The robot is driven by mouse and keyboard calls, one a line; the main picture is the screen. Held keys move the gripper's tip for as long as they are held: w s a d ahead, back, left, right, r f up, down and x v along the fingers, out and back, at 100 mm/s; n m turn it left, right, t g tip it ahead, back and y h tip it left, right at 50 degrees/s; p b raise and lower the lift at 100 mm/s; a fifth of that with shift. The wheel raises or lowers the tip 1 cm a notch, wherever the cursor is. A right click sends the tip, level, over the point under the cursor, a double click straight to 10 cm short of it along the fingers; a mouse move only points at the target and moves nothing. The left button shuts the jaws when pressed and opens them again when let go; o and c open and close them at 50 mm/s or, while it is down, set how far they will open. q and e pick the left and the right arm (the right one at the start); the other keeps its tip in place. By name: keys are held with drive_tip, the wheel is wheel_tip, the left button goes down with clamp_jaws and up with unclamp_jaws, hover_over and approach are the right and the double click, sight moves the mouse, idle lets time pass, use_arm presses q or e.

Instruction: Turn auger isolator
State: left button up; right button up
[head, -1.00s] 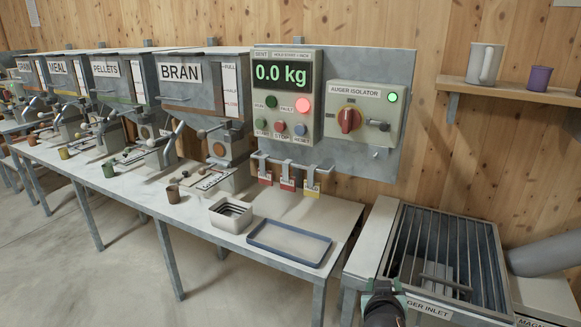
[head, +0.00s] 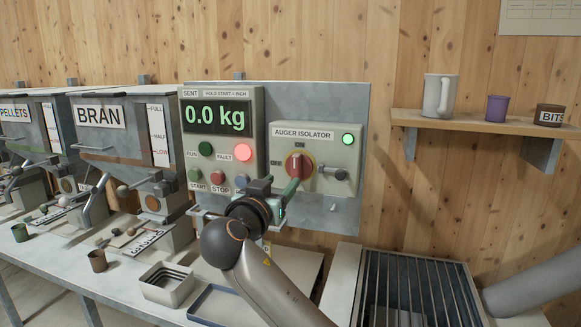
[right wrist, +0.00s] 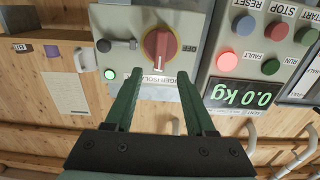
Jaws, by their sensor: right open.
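The auger isolator (head: 340,146) is a pale box on the grey back panel, with a lit green lamp at its upper right. Its red rotary knob (head: 296,167) has its grip upright; a small black-knobbed lever sits to its right. My right gripper (head: 283,184) is in front of the box, just below the knob, open and empty. In the right wrist view, which is upside down, the red knob (right wrist: 159,44) lies just beyond and between the two green fingers (right wrist: 157,78). I see no contact. An OFF label shows beside the knob. My left gripper is not in view.
The display panel (head: 218,117) reads 0.0 kg, with a red FAULT lamp lit and buttons partly behind my right gripper. The bran hopper (head: 115,118) is to the left. A shelf (head: 480,124) with cups is to the right; a barred inlet (head: 410,285) is below.

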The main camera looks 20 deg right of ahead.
sight(294, 169)
drive_tip(key=p+x, duration=0.2)
drive_tip(key=x, duration=0.7)
drive_tip(key=shift+w+d, duration=0.2)
drive_tip(key=shift+w, duration=0.05)
clamp_jaws()
